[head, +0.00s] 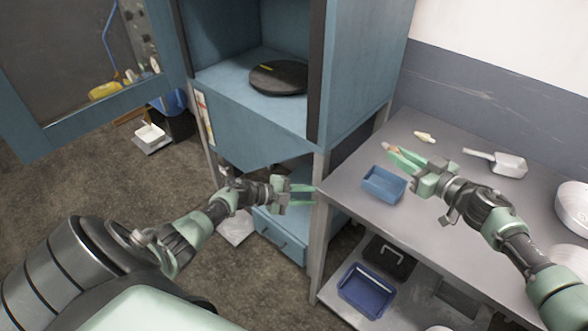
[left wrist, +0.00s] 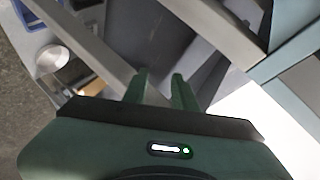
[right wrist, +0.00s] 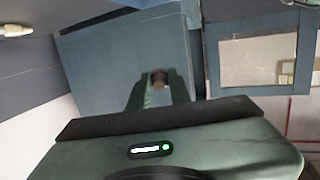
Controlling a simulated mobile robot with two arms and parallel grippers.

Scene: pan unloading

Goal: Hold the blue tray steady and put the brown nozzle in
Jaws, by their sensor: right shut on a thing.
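The blue tray (head: 384,185) is a small open box standing on the grey table near its left edge, and it looks empty. My right gripper (head: 393,156) is above the table, just behind the tray in the picture, shut on the brown nozzle (right wrist: 159,78). The nozzle's round brown end shows between the fingertips in the right wrist view; the fingers hide part of it. My left gripper (head: 313,194) is open and empty beside the table's left edge, apart from the tray. Its two spread fingers show in the left wrist view (left wrist: 158,88).
A pale cone-like piece (head: 425,137) and a metal scoop (head: 497,162) lie on the table (head: 440,225). White dishes (head: 572,203) stand at the right. A blue cabinet (head: 365,90) adjoins the table's far left. A darker blue bin (head: 367,289) sits on the lower shelf.

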